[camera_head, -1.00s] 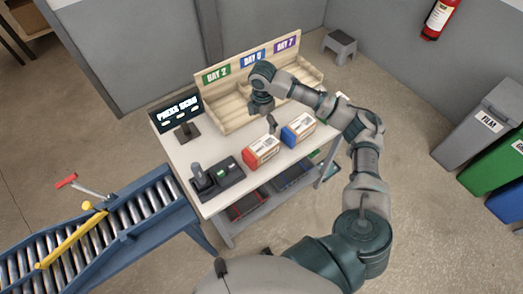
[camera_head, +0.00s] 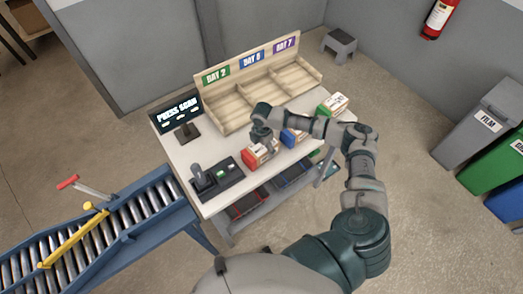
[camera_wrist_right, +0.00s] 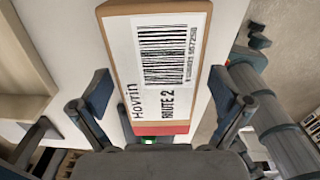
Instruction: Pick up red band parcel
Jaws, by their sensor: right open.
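The red band parcel (camera_head: 252,160) stands on the white table, its red end facing the front left. In the right wrist view its label side (camera_wrist_right: 165,65) faces the camera, with a barcode and "ROUTE 2", and the red band shows at the lower end. My right gripper (camera_head: 264,147) is over the parcel and hides part of its top. In the wrist view the right gripper (camera_wrist_right: 161,90) is open, with one finger on each side of the parcel; I cannot tell whether they touch it. My left gripper is not in view.
A blue band parcel (camera_head: 290,138) stands just right, partly behind my right arm; a green band parcel (camera_head: 333,104) is farther right. A wooden bay shelf (camera_head: 232,114) lines the back. A scan screen (camera_head: 178,109) and dark scanner base (camera_head: 221,179) are left. A roller conveyor (camera_head: 110,232) abuts front left.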

